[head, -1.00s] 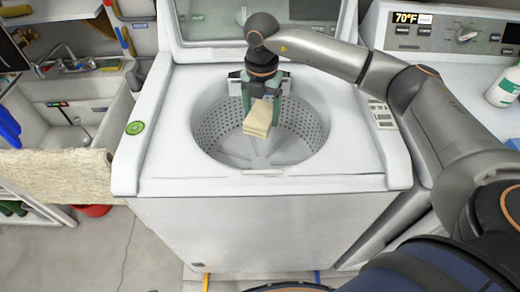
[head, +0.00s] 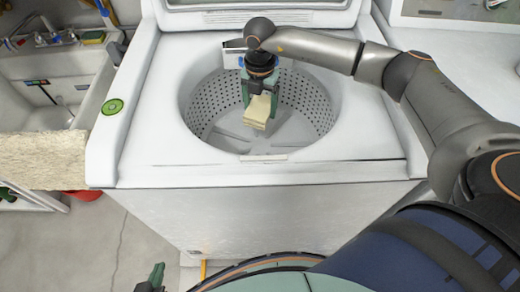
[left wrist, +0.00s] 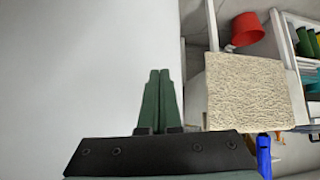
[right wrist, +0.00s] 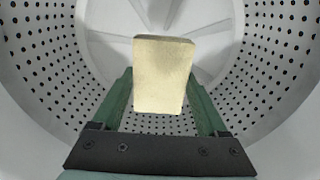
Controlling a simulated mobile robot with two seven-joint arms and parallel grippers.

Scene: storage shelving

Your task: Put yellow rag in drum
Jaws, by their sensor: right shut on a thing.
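The pale yellow rag (head: 257,112) is a folded block held in my right gripper (head: 260,98). It hangs inside the opening of the washer's perforated drum (head: 212,118), above the drum floor. In the right wrist view the rag (right wrist: 163,75) sits between the green fingers of the right gripper (right wrist: 163,95), with the drum wall (right wrist: 40,45) around it. My left gripper (head: 154,276) shows at the bottom of the head view, in front of the washer. In the left wrist view the left gripper (left wrist: 160,75) has its fingers together with nothing between them.
The white washer (head: 150,150) has its lid raised at the back. A sink (head: 50,85) with a beige cloth (head: 40,160) over its front stands at the left. A red bucket (left wrist: 247,28) is on the floor below. Bare floor lies at front left.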

